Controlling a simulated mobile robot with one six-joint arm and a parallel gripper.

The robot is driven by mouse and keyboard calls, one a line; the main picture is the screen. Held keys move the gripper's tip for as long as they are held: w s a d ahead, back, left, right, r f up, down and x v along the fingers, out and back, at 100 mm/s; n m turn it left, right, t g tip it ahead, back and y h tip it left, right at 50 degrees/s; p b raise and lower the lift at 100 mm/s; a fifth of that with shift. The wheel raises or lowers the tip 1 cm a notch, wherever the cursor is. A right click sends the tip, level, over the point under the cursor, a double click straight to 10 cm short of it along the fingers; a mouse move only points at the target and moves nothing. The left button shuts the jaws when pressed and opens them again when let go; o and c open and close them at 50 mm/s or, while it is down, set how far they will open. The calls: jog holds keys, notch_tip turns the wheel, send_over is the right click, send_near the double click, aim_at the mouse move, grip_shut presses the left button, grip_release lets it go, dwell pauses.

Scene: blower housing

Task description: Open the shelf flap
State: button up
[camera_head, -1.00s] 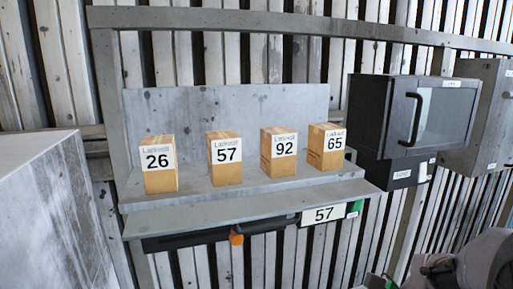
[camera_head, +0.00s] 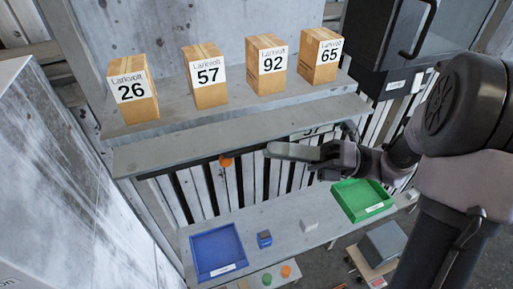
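The shelf flap (camera_head: 200,140) is a long grey panel along the shelf's front edge, below the numbered boxes. A dark strip and an orange knob (camera_head: 226,161) show just under its lower edge. My gripper (camera_head: 285,151) is at the flap's lower edge, right of the knob, reaching in from the right. Its grey fingers point left and overlap in this view, so I cannot tell whether they are open or touching the flap. The dark bar handle under the flap is hidden around my gripper. The label under the flap is mostly hidden too.
Several cartons, including box 26 (camera_head: 133,88), stand on the shelf above. A lower table (camera_head: 275,218) holds a blue tray (camera_head: 217,250), a small blue block (camera_head: 264,239) and a green tray (camera_head: 362,199). A dark cabinet (camera_head: 385,50) stands at the upper right.

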aim_at(256, 147)
jog(key=x, duration=0.4)
jog(key=shift+a+p, duration=0.35)
grip_shut()
dwell(1.1)
